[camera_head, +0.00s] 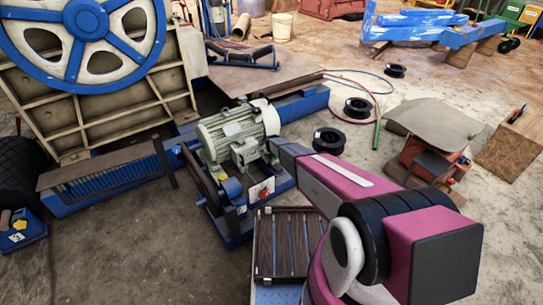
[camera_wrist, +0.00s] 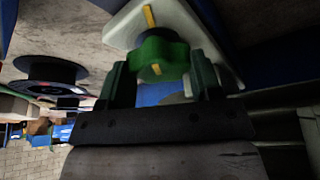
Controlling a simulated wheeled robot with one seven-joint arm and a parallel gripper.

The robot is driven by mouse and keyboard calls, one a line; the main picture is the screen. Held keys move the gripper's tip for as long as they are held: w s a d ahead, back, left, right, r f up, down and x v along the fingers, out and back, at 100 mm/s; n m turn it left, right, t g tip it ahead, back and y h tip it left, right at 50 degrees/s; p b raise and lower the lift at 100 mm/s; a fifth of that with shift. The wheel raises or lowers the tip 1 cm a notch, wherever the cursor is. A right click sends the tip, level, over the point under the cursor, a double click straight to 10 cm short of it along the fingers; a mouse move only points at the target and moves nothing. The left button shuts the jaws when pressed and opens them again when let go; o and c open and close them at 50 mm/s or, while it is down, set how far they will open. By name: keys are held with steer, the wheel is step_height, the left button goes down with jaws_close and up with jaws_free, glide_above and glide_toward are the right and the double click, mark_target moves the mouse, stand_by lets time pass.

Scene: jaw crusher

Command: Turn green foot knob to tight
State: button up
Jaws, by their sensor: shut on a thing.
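The green knob (camera_wrist: 162,50) is in the upper middle of the wrist view, with a yellow mark on its face. It sits against a pale plate (camera_wrist: 175,22) that carries a yellow line. The knob's mark and the plate's line lie roughly in line. My gripper (camera_wrist: 160,72) has its two dark green fingers on either side of the knob and is shut on it. In the head view my arm reaches to the grey electric motor (camera_head: 232,133) on its blue base; the gripper and knob are hidden there.
A slatted dark panel (camera_head: 287,245) lies below my arm in the head view. Black spools (camera_head: 328,140) lie on the floor to the right of the motor. The large blue flywheel (camera_head: 85,40) stands at the upper left. Open floor lies in front at left.

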steer(key=o, duration=0.9)
steer(key=shift+s+r, duration=0.1)
steer(key=v, duration=1)
steer(key=shift+r, duration=0.3)
steer(key=shift+s, duration=0.1)
steer(key=s+d+r+g, duration=0.1)
steer(key=s+d+r, duration=0.5)
steer(key=s+r, duration=0.3)
steer(key=s+d+r+g, duration=0.2)
steer(key=s+d+r, duration=0.4)
steer(key=s+r, duration=0.4)
steer(key=s+d+r+g, duration=0.1)
steer(key=s+d+r, duration=0.5)
steer(key=s, duration=1.3)
steer(key=shift+s+d+r+m+g, duration=0.1)
steer(key=shift+r+m, duration=0.05)
steer(key=shift+r, duration=0.45)
steer(key=shift+s+d+r+m+g, duration=0.1)
steer(key=shift+r, duration=0.5)
steer(key=shift+s+d+r+m+g, duration=0.1)
steer(key=shift+d+r+m, duration=0.05)
steer(key=shift+r, duration=0.45)
